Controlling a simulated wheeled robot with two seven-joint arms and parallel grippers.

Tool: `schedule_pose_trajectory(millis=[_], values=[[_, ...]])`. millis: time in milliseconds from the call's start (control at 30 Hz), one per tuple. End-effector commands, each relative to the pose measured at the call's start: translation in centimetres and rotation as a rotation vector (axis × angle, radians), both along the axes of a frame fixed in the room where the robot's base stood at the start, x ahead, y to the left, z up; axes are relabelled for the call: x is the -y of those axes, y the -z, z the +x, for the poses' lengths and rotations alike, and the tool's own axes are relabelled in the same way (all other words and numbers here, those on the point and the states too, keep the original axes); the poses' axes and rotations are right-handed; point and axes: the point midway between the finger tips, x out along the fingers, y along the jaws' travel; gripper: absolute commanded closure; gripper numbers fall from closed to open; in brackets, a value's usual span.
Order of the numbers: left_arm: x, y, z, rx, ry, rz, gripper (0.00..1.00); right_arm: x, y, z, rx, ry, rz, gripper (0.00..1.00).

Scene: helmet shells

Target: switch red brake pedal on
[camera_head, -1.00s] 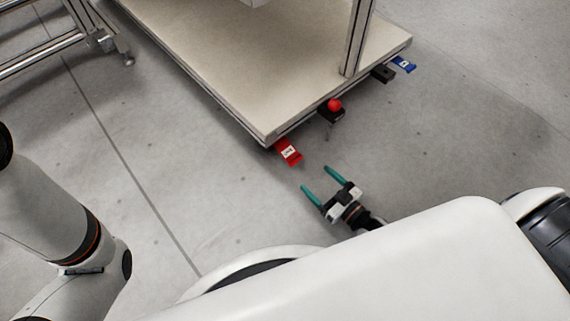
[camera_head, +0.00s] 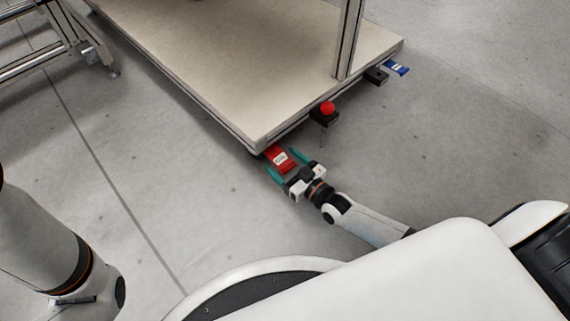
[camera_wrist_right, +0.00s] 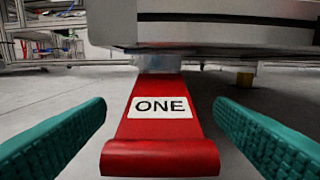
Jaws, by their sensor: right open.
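The red brake pedal (camera_head: 279,160) sticks out from under the near corner of the cart. In the right wrist view the red brake pedal (camera_wrist_right: 165,128) fills the middle, with a white label reading "ONE" and a rolled front edge. My right gripper (camera_head: 285,165) is open, its two teal fingers on either side of the pedal. In the right wrist view the open right gripper (camera_wrist_right: 160,140) shows a gap between each finger and the pedal. My left gripper is out of view; only my left arm shows at the left.
The cart's beige platform (camera_head: 250,65) overhangs the pedal. A red knob on a black box (camera_head: 325,113) sits along the same edge. A blue pedal (camera_head: 397,68) is farther right. A metal frame (camera_head: 60,45) stands at the upper left. The grey floor (camera_head: 450,150) is clear at the right.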

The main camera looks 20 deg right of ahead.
Motion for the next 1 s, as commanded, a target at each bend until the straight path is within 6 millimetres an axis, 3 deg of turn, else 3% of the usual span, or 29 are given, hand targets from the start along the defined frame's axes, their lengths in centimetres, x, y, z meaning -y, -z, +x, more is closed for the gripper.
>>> schedule_pose_trajectory(millis=[67,433,1000], values=[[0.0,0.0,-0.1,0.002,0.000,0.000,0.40,0.0,0.0,0.0,0.000,0.000,0.000,0.23],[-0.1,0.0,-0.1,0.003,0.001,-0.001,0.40,0.0,0.0,-0.1,-0.001,0.000,0.000,0.82],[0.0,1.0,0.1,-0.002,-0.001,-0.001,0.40,-0.1,0.9,0.2,0.115,0.000,0.043,0.84]])
